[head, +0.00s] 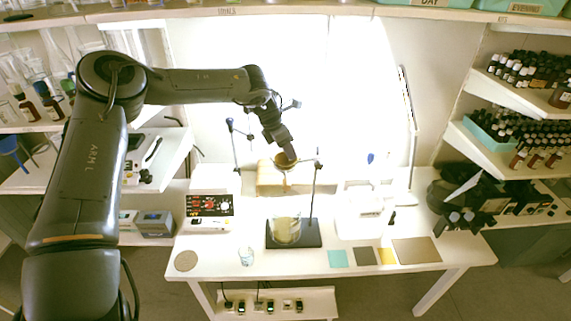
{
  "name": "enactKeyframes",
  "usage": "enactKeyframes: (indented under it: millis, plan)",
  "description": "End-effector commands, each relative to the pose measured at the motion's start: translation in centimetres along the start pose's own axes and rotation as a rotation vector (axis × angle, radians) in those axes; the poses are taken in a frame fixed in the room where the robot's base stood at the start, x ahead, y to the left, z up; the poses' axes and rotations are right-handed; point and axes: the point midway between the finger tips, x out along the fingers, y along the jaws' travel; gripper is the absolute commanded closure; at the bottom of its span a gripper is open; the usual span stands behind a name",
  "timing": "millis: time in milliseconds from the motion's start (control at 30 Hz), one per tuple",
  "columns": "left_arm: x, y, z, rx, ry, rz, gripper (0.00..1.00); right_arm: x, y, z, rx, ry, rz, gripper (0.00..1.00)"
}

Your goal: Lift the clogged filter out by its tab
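A stand with a dark base plate (310,241) and a thin upright rod (313,200) is on the white table. A tan, funnel-like piece (284,168) is held beside the rod. I cannot make out the filter or its tab separately there. A glass beaker (286,231) with yellowish contents stands on the base plate below. My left gripper (286,158) reaches down from above to the tan piece and covers part of it. Its fingers are too small and dark to tell if they are open or shut. I do not see my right gripper.
The white table (250,264) also carries a control box with a red panel (209,206), a small cup (246,257), a round tan disc (186,261) and flat coloured squares (366,256). Dark equipment (478,200) stands at right. Shelves of bottles (520,70) flank the table.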

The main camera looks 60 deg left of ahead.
Motion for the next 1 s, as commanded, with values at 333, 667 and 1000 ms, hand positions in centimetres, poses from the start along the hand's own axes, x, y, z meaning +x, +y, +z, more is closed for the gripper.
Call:
enactKeyframes:
  millis: [333, 667, 1000]
  plan:
    - [0.0, 0.0, 0.0, 0.0, 0.0, 0.0, 1.0, 0.0, -0.2, -0.1, 0.007, 0.001, -0.005, 0.57]
    - [-0.1, 0.0, 0.0, 0.0, 0.0, 0.0, 1.0, 0.0, -0.1, -0.1, 0.006, 0.001, -0.005, 0.57]
    - [-1.9, 0.0, 0.9, 0.002, -0.003, 0.002, 1.0, 0.1, 0.0, 0.0, -0.001, 0.0, 0.001, 0.57]
